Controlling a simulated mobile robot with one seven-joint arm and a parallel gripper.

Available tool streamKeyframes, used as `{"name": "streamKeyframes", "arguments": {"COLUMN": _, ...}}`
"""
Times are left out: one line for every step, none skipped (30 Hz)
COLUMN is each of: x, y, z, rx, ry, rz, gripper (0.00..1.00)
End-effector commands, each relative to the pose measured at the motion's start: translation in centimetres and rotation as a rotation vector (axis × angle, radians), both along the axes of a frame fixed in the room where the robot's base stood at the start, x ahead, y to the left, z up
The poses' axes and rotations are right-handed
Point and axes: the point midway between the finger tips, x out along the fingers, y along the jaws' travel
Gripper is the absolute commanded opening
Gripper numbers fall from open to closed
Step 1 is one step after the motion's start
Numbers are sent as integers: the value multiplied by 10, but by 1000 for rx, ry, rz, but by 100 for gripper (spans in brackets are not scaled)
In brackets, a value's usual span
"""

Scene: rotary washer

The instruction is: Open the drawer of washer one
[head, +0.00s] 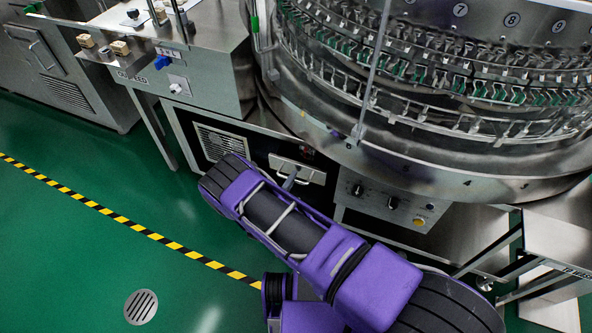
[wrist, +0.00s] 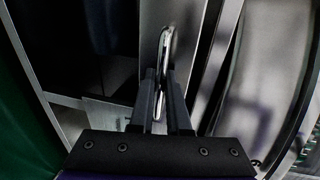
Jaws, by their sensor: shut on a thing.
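The rotary washer (head: 345,155) stands at the back right, a large round steel machine. Low on its base is a pale metal drawer front (head: 312,176), set in a dark recess. My gripper (head: 290,182) is at this front, its fingers partly hidden by my purple arm. In the wrist view, the bright metal bar handle (wrist: 165,45) stands out from the drawer plate. My gripper's two black fingers (wrist: 160,105) are shut on this handle, one on each side. How far the drawer stands out from the base I cannot tell.
A control panel with knobs (head: 390,202) is right of the drawer. A vented grille (head: 222,143) is to its left. A steel table (head: 205,70) stands at upper left. Green floor (head: 75,235) with a striped line (head: 135,227) and a round drain (head: 141,307) lies clear at left.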

Motion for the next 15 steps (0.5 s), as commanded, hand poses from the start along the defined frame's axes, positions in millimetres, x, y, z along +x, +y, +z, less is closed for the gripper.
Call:
{"name": "streamKeyframes", "arguments": {"x": -12, "y": 5, "z": 1, "rx": 0, "ry": 1, "rz": 1, "gripper": 0}}
{"name": "streamKeyframes", "arguments": {"x": -19, "y": 7, "z": 1, "rx": 0, "ry": 2, "rz": 1, "gripper": 0}}
{"name": "streamKeyframes", "arguments": {"x": -28, "y": 11, "z": 1, "rx": -1, "ry": 1, "rz": 2, "gripper": 0}}
{"name": "streamKeyframes", "arguments": {"x": -35, "y": 14, "z": 1, "rx": -1, "ry": 2, "rz": 2, "gripper": 0}}
{"name": "streamKeyframes", "arguments": {"x": -42, "y": 16, "z": 1, "rx": -1, "ry": 2, "rz": 2, "gripper": 0}}
{"name": "streamKeyframes", "arguments": {"x": -51, "y": 19, "z": 0, "rx": -1, "ry": 2, "rz": 2, "gripper": 0}}
{"name": "streamKeyframes", "arguments": {"x": -58, "y": 22, "z": 1, "rx": -1, "ry": 1, "rz": 3, "gripper": 0}}
{"name": "streamKeyframes", "arguments": {"x": -64, "y": 24, "z": 0, "rx": -1, "ry": 1, "rz": 3, "gripper": 0}}
{"name": "streamKeyframes", "arguments": {"x": -73, "y": 27, "z": 0, "rx": -1, "ry": 1, "rz": 3, "gripper": 0}}
{"name": "streamKeyframes", "arguments": {"x": -79, "y": 29, "z": 0, "rx": 0, "ry": 1, "rz": 2, "gripper": 0}}
{"name": "streamKeyframes", "arguments": {"x": -85, "y": 32, "z": 0, "rx": 0, "ry": 1, "rz": 2, "gripper": 0}}
{"name": "streamKeyframes", "arguments": {"x": -92, "y": 34, "z": 0, "rx": -1, "ry": 0, "rz": 2, "gripper": 0}}
{"name": "streamKeyframes", "arguments": {"x": -97, "y": 36, "z": 0, "rx": 0, "ry": 1, "rz": 2, "gripper": 0}}
{"name": "streamKeyframes", "arguments": {"x": -102, "y": 38, "z": 0, "rx": 0, "ry": 1, "rz": 3, "gripper": 0}}
{"name": "streamKeyframes", "arguments": {"x": -108, "y": 40, "z": 0, "rx": 0, "ry": 0, "rz": 3, "gripper": 0}}
